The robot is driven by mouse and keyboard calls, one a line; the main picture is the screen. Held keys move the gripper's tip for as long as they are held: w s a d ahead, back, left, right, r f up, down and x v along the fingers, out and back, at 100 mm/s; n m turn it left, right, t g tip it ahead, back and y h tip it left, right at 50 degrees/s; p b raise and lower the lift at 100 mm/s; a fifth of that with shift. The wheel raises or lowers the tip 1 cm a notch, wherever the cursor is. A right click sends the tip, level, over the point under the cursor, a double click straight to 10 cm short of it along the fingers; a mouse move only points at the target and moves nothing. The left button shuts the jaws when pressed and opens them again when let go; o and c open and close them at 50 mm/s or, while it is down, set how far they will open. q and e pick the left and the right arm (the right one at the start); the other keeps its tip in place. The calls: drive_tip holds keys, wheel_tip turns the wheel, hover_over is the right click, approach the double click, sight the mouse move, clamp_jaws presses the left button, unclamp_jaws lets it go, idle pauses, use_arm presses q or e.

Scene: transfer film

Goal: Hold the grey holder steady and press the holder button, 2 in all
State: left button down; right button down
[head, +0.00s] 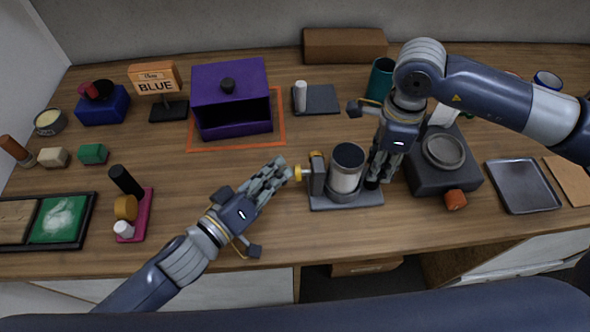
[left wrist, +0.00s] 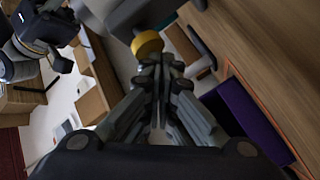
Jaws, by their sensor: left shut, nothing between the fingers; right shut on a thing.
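The grey holder (head: 322,201) stands on the table at the centre, carrying a dark-rimmed cylinder with a pale body (head: 346,180). Its yellow holder button (head: 299,173) sticks out to the left from an upright block; it also shows in the left wrist view (left wrist: 147,43). My left gripper (head: 284,170) is shut and empty, its fingertips right at the button; I cannot tell whether they touch. My right gripper (head: 374,180) points down at the holder's right side and is shut on the holder there; its fingers hide the exact gripped part.
A dark grey machine with a round top (head: 443,152) stands close to the right arm. A purple box (head: 232,98) sits behind the left gripper, and a pink stand (head: 146,214) lies to the left. The table just in front of the holder is clear.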

use_arm(q)
drive_tip(key=shift+a, duration=0.55)
drive_tip(key=shift+a, duration=2.55)
use_arm(e)
drive_tip(key=c, duration=1.2)
unclamp_jaws()
drive_tip(key=shift+r, duration=0.15)
